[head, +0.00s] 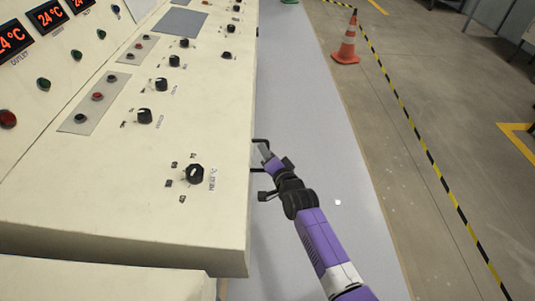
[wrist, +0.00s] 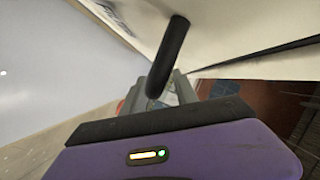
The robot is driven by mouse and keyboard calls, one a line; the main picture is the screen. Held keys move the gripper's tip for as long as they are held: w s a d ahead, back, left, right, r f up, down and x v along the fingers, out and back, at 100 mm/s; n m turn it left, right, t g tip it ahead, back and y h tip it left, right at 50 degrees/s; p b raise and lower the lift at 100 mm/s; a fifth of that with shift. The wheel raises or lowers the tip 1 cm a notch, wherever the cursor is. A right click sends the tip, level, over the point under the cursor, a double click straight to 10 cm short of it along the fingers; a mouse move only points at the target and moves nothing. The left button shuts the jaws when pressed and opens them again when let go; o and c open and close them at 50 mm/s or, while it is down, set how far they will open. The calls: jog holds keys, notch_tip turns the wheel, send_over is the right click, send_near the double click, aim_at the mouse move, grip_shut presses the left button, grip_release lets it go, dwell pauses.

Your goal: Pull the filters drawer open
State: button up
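The drawer's black bar handle (head: 260,141) sticks out from the side of the cream console in the head view. In the wrist view the handle (wrist: 168,55) runs down from the top to between my grey fingers. My gripper (head: 266,153) is right at the handle. The fingertips (wrist: 165,94) are partly covered by the handle and my purple gripper body, so whether they are clamped on it cannot be told. The filters drawer's front is hidden under the console top in the head view. The wrist view shows a pale panel (wrist: 240,25) with a dark gap along its edge.
The cream console (head: 215,110) with knobs and displays fills the left. An orange cone (head: 346,42) and yellow-black floor tape (head: 402,100) lie to the right. A dark reddish area (wrist: 260,88) shows at right in the wrist view.

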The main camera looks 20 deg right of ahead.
jog(key=shift+w, duration=0.2)
jog(key=shift+c, duration=0.2)
grip_shut()
jog(key=shift+f, duration=0.1)
dwell(1.1)
